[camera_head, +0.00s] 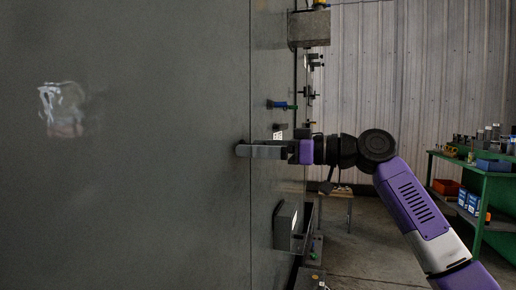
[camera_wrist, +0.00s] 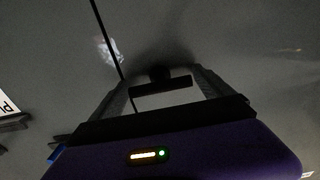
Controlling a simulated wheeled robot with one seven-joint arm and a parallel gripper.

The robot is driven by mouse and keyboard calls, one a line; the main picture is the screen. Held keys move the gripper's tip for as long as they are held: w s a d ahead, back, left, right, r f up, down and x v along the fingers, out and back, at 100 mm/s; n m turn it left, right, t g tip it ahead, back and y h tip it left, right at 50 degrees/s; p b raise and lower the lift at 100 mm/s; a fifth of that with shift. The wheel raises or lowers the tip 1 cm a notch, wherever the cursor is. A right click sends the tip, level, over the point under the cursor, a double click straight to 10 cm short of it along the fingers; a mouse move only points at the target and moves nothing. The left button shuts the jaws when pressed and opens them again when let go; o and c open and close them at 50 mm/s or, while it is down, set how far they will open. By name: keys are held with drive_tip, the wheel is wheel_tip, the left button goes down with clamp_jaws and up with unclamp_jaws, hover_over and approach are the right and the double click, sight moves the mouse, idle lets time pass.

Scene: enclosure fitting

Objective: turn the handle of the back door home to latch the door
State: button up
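The back door appears as a large grey panel (camera_head: 130,200) filling the left of the head view, with a thin vertical seam at its right. A dark round handle part (camera_head: 241,148) shows on the panel left of the seam. My gripper (camera_head: 248,151) reaches in from the right, its fingertips close to that part. In the wrist view my gripper (camera_wrist: 165,75) has its two fingers spread apart. The handle's black hub and crossbar (camera_wrist: 160,88) lie between them. Whether the fingers touch the bar's ends I cannot tell. The bar's exact angle is unclear in the head view.
A green shelf (camera_head: 468,170) with bins stands at the right.

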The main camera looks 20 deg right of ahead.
drive_tip(key=c, duration=0.7)
drive_tip(key=shift+o, duration=0.2)
drive_tip(key=shift+r+m+p, duration=0.15)
drive_tip(key=shift+m+p, duration=0.15)
drive_tip(key=shift+p, duration=0.2)
drive_tip(key=m+p, duration=0.2)
drive_tip(key=p, duration=0.1)
drive_tip(key=shift+r+m, duration=0.15)
drive_tip(key=shift+m, duration=0.25)
drive_tip(key=m+p, duration=0.4)
drive_tip(key=p, duration=0.1)
drive_tip(key=shift+m, duration=0.3)
drive_tip(key=m+p, duration=0.6)
drive_tip(key=p, duration=0.1)
drive_tip(key=m+p, duration=0.3)
drive_tip(key=p, duration=0.1)
drive_tip(key=shift+d, duration=0.1)
drive_tip(key=shift+f+m, duration=0.2)
drive_tip(key=shift+m, duration=0.3)
drive_tip(key=shift+f+p, duration=0.1)
drive_tip(key=shift+p, duration=0.2)
